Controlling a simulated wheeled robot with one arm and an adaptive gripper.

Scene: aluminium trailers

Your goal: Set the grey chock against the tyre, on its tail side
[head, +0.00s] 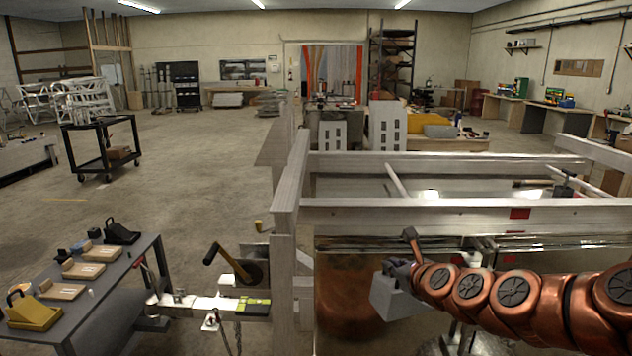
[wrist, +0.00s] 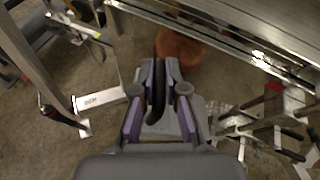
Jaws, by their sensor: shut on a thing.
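My gripper (head: 397,268) is shut on the grey chock (head: 392,298), a light grey block that hangs below the fingers in the head view, in front of the trailer's shiny side panel. In the wrist view my gripper (wrist: 158,85) has its fingers together around a dark handle-like part; most of the chock is hidden there. The chock is held clear of the floor. I cannot make out the tyre in either view.
The trailer (head: 430,213) with its pale rails fills the right side. Its tongue and winch (head: 250,270) reach left. A table (head: 110,290) at left holds a yellow chock (head: 35,312), a black chock (head: 122,232) and wooden blocks. Open floor lies behind, around a black cart (head: 103,150).

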